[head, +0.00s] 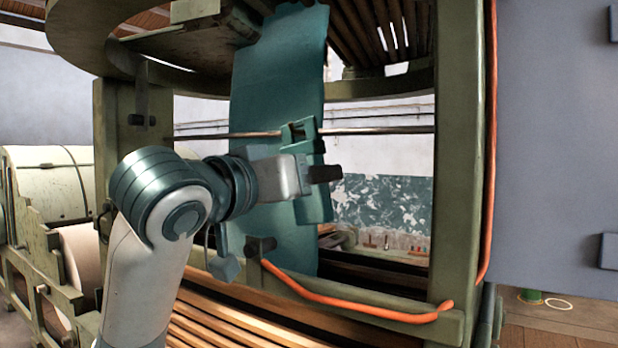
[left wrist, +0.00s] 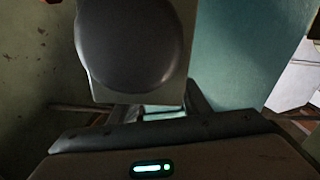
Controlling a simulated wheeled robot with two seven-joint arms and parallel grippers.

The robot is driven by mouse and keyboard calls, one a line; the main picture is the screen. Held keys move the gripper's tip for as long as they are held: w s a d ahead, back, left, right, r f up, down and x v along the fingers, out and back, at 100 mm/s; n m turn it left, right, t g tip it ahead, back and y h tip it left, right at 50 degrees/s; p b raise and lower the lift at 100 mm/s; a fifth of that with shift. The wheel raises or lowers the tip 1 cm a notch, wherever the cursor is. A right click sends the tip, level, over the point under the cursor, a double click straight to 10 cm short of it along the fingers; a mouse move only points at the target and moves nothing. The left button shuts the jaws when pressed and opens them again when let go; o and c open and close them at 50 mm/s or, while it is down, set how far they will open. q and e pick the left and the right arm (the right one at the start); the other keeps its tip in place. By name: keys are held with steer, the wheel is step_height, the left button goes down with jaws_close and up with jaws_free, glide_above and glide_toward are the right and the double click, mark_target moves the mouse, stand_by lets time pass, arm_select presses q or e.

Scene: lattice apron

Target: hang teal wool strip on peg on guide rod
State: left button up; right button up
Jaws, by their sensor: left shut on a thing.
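The teal wool strip (head: 275,80) is a broad sheet that hangs upright from the upper ring, passing the guide rod (head: 375,130) and reaching the lower slats. The rod runs level across the frame, and the strip hides part of it. A green bracket-like piece (head: 300,131) shows at the rod against the strip; I cannot tell whether it is the peg. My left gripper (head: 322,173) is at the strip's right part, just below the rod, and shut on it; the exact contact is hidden. In the left wrist view the strip (left wrist: 240,50) fills the upper right. My right gripper is not in view.
A green post (head: 457,150) with an orange cable (head: 491,150) stands to the right. The cable also crosses the lower beam. Wooden slats (head: 215,325) lie below. In the left wrist view a dark round disc (left wrist: 132,42) is close to the camera.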

arm_select(q)
steer(key=o, duration=1.1)
steer(key=shift+s+a+b, duration=0.35)
steer(key=shift+s+b, duration=0.1)
steer(key=shift+s, duration=0.05)
steer(key=b+v, duration=0.7)
steer(key=v, duration=0.9)
steer(key=shift+s+a, duration=0.1)
